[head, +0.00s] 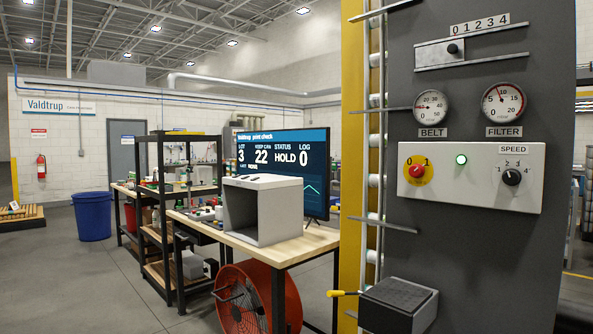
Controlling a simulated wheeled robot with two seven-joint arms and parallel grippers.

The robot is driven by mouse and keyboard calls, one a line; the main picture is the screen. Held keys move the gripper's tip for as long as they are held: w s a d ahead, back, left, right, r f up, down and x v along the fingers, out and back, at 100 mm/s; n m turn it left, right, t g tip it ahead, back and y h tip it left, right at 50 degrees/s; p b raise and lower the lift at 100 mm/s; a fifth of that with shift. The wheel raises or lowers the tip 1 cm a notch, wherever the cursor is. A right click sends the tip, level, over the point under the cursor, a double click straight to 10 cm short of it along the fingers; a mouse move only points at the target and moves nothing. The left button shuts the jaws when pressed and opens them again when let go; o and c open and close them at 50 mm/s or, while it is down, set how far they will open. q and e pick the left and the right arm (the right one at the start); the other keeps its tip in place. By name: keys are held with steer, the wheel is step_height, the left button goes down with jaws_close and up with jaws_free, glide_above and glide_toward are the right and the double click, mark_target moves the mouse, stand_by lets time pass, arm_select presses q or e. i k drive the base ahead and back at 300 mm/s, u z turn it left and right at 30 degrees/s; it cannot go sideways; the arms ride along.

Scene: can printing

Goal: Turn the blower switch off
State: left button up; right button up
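A red rotary switch (416,171) sits on a round yellow plate marked 0 and 1, at the left of a white control box (472,202). Its pointer is too small to read surely. A green lamp (461,160) beside it is lit. No label reading "blower" is legible, so I cannot tell for certain that this is the blower switch. A large orange drum fan (236,300) stands on the floor under the workbench; I cannot make out a switch on it. Neither of my grippers is in view.
A black SPEED knob (512,177) is at the box's right. BELT (431,106) and FILTER (503,103) gauges are above. Below, a grey box (398,305) with a yellow-tipped lever juts out. The workbench (285,247) holds an open grey box (264,211) and a screen reading HOLD.

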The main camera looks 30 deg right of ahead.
mark_target(417, 170)
steer(key=z, duration=0.1)
steer(key=i, duration=1.85)
steer(key=z, duration=0.65)
